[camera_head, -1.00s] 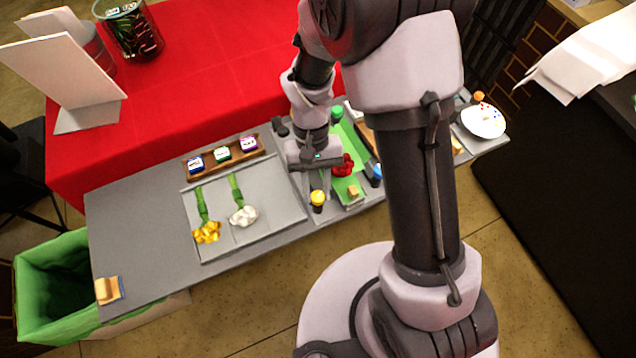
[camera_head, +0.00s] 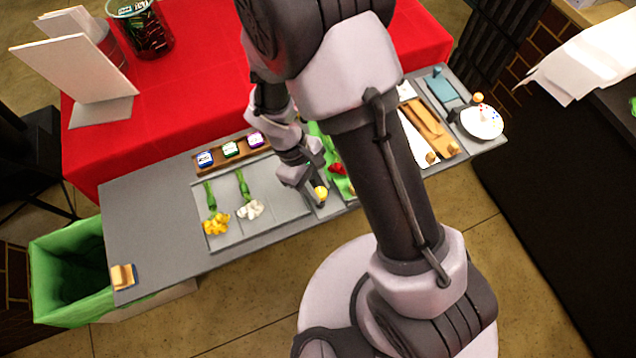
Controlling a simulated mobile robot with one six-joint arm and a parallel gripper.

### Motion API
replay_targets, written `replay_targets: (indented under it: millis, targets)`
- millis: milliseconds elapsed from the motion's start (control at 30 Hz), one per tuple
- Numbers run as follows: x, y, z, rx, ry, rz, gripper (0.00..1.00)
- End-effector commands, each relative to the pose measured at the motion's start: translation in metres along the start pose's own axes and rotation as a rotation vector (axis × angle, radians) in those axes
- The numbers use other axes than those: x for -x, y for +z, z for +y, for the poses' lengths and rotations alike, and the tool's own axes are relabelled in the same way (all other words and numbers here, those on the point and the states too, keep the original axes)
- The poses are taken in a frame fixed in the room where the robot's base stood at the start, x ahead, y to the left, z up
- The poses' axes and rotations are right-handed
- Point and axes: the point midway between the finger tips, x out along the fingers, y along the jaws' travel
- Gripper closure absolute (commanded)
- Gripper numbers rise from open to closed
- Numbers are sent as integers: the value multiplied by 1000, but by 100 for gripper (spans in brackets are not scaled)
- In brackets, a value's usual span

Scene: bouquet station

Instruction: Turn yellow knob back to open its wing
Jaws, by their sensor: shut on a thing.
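The yellow knob (camera_head: 321,193) stands near the front edge of the grey station board, just right of the flower tray. My gripper (camera_head: 315,188) reaches down to it from behind and is shut on it; the fingers partly hide the knob's base. A green panel (camera_head: 315,130) shows in part behind my gripper, with a red flower (camera_head: 337,169) beside it. My arm covers most of that area, so how the knob's wing stands cannot be told.
Yellow flowers (camera_head: 215,225) and white flowers (camera_head: 250,209) lie on the grey tray (camera_head: 280,215) to the left. A wooden rack (camera_head: 219,161) of small labelled jars stands behind. A white plate (camera_head: 482,122) sits at the right end. A green bin (camera_head: 60,250) stands at far left.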

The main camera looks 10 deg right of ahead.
Motion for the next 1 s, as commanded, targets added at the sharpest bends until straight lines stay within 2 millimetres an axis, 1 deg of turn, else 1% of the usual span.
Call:
replay_targets:
  millis: [200, 400, 933, 967, 1000]
  targets:
    - [1, 0, -1, 99, 41, 2, 100]
    - [0, 0, -1, 147, 62, 1, 100]
    - [0, 0, -1, 166, 69, 1, 100]
    - [0, 0, -1, 166, 69, 0, 68]
    - [0, 0, -1, 166, 69, 0, 60]
